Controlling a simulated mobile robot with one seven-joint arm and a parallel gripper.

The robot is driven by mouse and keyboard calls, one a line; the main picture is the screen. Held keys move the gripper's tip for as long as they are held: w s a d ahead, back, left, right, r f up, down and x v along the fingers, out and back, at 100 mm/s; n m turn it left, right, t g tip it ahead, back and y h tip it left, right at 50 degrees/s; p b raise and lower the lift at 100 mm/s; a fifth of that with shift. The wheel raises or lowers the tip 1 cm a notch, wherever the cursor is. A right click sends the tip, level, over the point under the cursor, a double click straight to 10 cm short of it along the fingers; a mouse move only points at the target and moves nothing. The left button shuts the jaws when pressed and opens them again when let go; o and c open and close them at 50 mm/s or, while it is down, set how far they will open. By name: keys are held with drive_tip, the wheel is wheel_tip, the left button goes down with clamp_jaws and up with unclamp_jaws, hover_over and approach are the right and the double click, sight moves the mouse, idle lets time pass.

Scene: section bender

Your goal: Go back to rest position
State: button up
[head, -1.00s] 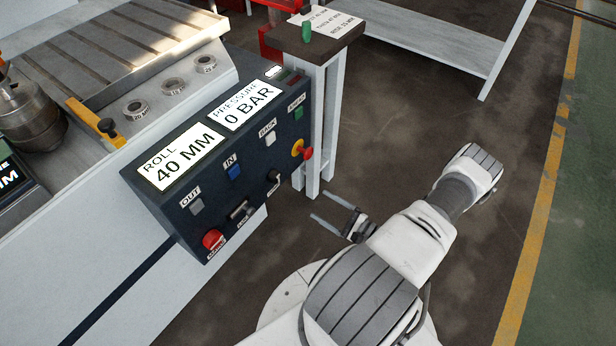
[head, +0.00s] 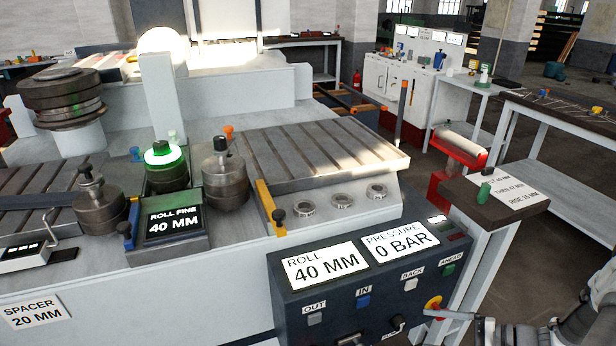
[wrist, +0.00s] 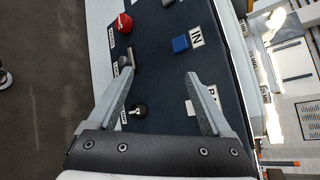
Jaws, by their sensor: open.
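My gripper (head: 440,322) is at the lower right of the head view, in front of the right end of the dark control box (head: 283,298). Its two fingers are apart with nothing between them, which shows in the wrist view (wrist: 160,78). The wrist view looks onto the box face, with a red knob (wrist: 123,23), a blue IN button (wrist: 180,43) and a black knob (wrist: 139,110). I cannot tell whether the fingertips touch the box. Most of my arm is outside the head view.
The bender's slotted table (head: 320,150) and rolls stand left and behind the box. The displays read ROLL 40 MM and PRESSURE 0 BAR. A small stand (head: 462,192) with a paper (head: 508,190) and green object is close right of the box. Dark floor lies beyond.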

drive_tip(key=s+a+r+n+g+h, duration=0.1)
drive_tip(key=a+r+n+g+h, duration=0.3)
drive_tip(key=r, duration=0.6)
drive_tip(key=s+a+r+n+g+h, duration=0.25)
drive_tip(key=a+r+n, duration=0.3)
drive_tip(key=r, duration=0.45)
drive_tip(key=s+a+r+n+t+h, duration=0.4)
drive_tip(key=s+a+r+t+h, duration=0.25)
drive_tip(key=s+r, duration=0.4)
wheel_tip(320, 180, up, 13)
drive_tip(key=g+p, duration=0.1)
drive_tip(key=p, duration=1.1)
drive_tip(key=shift+w+f+y, duration=0.15)
drive_tip(key=shift+w+y, duration=0.15)
drive_tip(key=shift+w, duration=0.15)
drive_tip(key=shift+m, duration=0.25)
